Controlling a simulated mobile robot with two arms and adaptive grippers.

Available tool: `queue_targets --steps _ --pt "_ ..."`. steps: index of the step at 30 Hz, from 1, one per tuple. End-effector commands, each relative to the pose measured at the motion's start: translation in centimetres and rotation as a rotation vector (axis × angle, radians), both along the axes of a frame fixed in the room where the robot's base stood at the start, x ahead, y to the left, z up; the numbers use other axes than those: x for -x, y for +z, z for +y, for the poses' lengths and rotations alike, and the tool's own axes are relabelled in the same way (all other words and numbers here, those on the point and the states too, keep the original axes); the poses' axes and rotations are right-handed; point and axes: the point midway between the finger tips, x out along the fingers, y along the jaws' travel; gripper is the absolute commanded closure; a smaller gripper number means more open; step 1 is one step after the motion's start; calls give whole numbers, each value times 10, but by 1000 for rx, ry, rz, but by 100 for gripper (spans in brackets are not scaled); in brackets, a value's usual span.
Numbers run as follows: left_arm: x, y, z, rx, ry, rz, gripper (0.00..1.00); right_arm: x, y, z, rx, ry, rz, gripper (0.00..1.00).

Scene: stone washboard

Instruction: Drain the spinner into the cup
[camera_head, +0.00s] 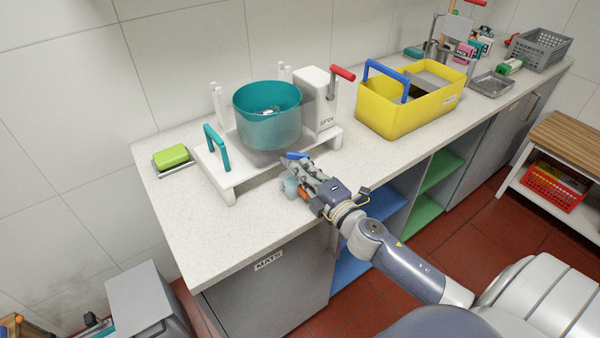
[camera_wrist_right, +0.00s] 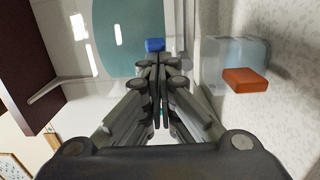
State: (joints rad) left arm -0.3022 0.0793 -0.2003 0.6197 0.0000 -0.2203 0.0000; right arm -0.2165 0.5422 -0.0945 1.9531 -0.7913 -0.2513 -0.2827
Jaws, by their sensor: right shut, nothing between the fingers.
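The spinner is a teal tub (camera_head: 267,115) on a white stand (camera_head: 228,184), with a white box marked SPIN (camera_head: 314,98). A small blue tap lever (camera_head: 297,155) sits low at its front; it also shows in the right wrist view (camera_wrist_right: 154,45). The clear cup (camera_head: 289,187) stands on the counter in front of the spinner, partly hidden by my gripper. The cup (camera_wrist_right: 232,58) shows its orange handle (camera_wrist_right: 245,80) in the wrist view. My right gripper (camera_head: 304,166) is shut and empty, its tips close to the blue lever; I cannot tell whether they touch. My left gripper is out of view.
A red-handled lever (camera_head: 342,74) rises beside the SPIN box, and a teal handle (camera_head: 216,148) stands at the stand's left. A yellow caddy (camera_head: 385,118) stands to the right. A green sponge (camera_head: 171,156) lies in a dish at left. The counter's front left (camera_head: 205,245) is clear.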

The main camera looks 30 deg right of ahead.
Motion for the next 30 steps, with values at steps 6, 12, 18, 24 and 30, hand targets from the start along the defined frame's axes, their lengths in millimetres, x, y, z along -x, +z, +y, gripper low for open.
queue_targets --steps 6,12,18,24,30 --pt "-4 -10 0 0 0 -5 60 -1 -2 -11 13 112 1 100" --pt "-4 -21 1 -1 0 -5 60 -3 -3 -16 6 296 0 100" --pt "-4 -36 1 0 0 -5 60 -6 -3 -23 7 405 -2 100" --pt "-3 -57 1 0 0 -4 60 -11 -4 -32 7 554 -3 100" --pt "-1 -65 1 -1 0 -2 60 -13 0 -35 0 657 -1 100"
